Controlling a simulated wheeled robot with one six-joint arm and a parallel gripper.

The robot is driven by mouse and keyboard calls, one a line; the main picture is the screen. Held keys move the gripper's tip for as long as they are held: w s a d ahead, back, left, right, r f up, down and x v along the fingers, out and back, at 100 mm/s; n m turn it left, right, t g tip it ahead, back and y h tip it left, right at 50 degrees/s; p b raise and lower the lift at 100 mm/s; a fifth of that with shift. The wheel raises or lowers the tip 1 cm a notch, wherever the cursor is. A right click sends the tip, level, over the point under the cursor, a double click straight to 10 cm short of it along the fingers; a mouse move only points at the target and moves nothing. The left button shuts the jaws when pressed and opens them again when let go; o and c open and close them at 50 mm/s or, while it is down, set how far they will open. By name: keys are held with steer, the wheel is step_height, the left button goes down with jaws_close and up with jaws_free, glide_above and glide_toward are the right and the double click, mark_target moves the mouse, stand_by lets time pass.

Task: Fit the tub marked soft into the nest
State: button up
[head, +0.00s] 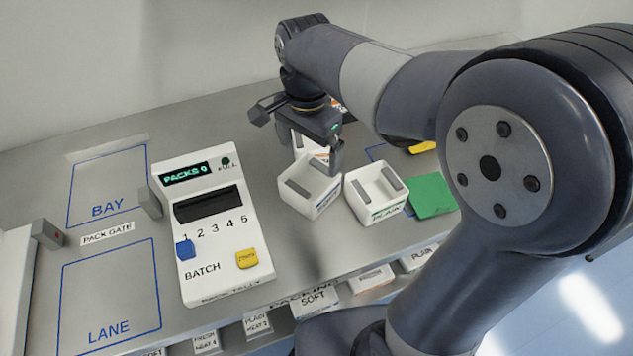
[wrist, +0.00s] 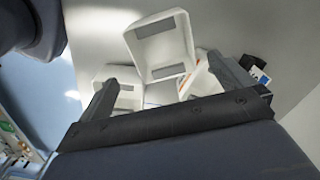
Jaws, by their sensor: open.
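My gripper (head: 300,132) is open and empty, pointing down over a group of white tubs. One open tub (head: 311,186) lies just below the fingers; no word on it is readable. A second tub (head: 376,192) to its right is marked PLAIN with a green stripe. A third tub (head: 309,147) stands behind, partly hidden by my gripper. In the wrist view a tub (wrist: 160,47) shows between the fingers (wrist: 163,72), apart from them; another tub with an orange stripe (wrist: 203,76) is at right. I cannot tell which tub is marked soft, nor pick out the nest.
A white batch machine (head: 213,225) with a PACKS 0 display stands left of the tubs. Blue outlines marked BAY (head: 107,187) and LANE (head: 109,292) are empty. A green pad (head: 433,195) lies at right. Labelled shelf bins (head: 316,297) line the front edge.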

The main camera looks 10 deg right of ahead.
step_height(320, 180, down, 4)
glide_above(310, 194)
steer(key=shift+f, duration=2.95)
steer(key=shift+c, duration=0.4)
steer(key=c, duration=0.6)
